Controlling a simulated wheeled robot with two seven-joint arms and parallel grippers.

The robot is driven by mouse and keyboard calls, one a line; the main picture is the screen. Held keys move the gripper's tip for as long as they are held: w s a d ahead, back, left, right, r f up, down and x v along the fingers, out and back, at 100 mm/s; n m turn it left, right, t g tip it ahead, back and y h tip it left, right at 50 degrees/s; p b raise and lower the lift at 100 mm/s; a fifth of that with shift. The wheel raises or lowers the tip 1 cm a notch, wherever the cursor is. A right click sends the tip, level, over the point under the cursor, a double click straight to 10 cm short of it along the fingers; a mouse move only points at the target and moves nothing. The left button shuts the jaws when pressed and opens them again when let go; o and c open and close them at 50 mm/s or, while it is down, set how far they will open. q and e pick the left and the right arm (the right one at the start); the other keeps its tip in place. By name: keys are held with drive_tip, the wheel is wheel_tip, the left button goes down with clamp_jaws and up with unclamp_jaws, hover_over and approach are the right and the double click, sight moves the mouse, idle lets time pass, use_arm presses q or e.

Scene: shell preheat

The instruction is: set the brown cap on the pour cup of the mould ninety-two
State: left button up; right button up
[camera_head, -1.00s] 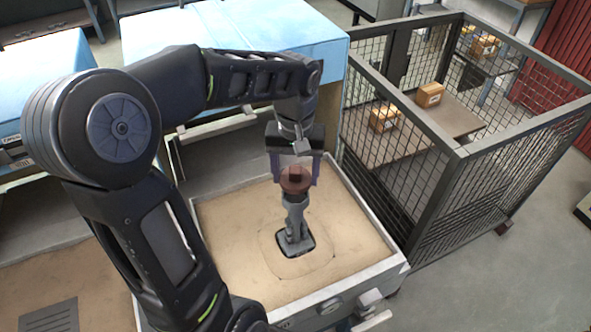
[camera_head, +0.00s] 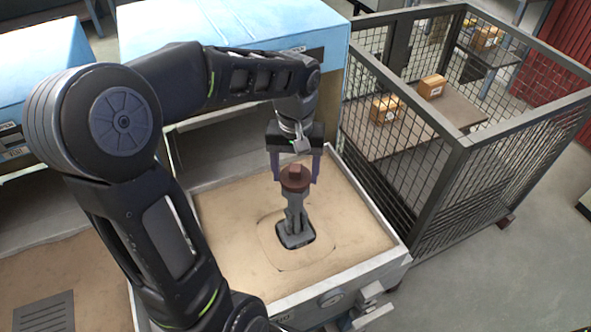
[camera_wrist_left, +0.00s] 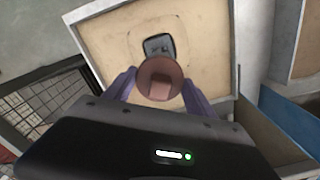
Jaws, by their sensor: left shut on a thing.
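The brown cap (camera_head: 295,181) is a round disc with a square knob on top. My left gripper (camera_head: 296,177) is shut on it, a purple finger on each side. The cap is over the top of the grey mould (camera_head: 295,225), which stands upright in the sand; the pour cup is hidden beneath the cap. I cannot tell whether the cap touches it. The cap also shows between the fingers in the left wrist view (camera_wrist_left: 160,79), with the mould's dark base (camera_wrist_left: 159,46) beyond it. No number is readable on the mould. My right gripper is out of view.
The sand tray (camera_head: 372,272) has a raised pale rim and open sand around the mould. A wire-mesh cage (camera_head: 470,190) with boxes (camera_head: 386,108) on a table stands close on the right. Blue-topped cabinets (camera_head: 240,25) stand behind.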

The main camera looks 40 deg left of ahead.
sight(296, 168)
use_arm(q)
drive_tip(key=o, duration=1.4)
wheel_tip(296, 168, up, 8)
drive_tip(key=shift+f+b, duration=0.1)
drive_tip(key=shift+b, duration=0.2)
idle(0.4)
